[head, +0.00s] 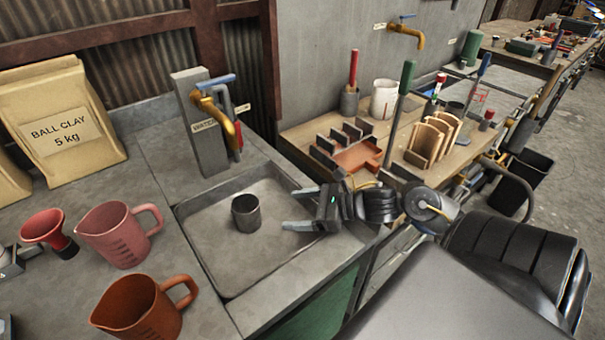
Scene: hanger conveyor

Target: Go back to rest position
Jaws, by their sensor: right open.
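My right gripper (297,209) is open and empty. It is over the right side of the sink basin (196,257), its two fingers pointing left. A small grey cup (246,213) stands upright in the basin, to the left of the fingertips and apart from them. My right arm reaches in from the lower right. My left gripper is not in view.
A tap (226,117) on a grey post rises behind the sink. Left on the counter are a pink jug (118,236), an orange jug (141,309), a red funnel (48,230) and a clay bag (62,122). A wooden bench (310,136) with tools stands right.

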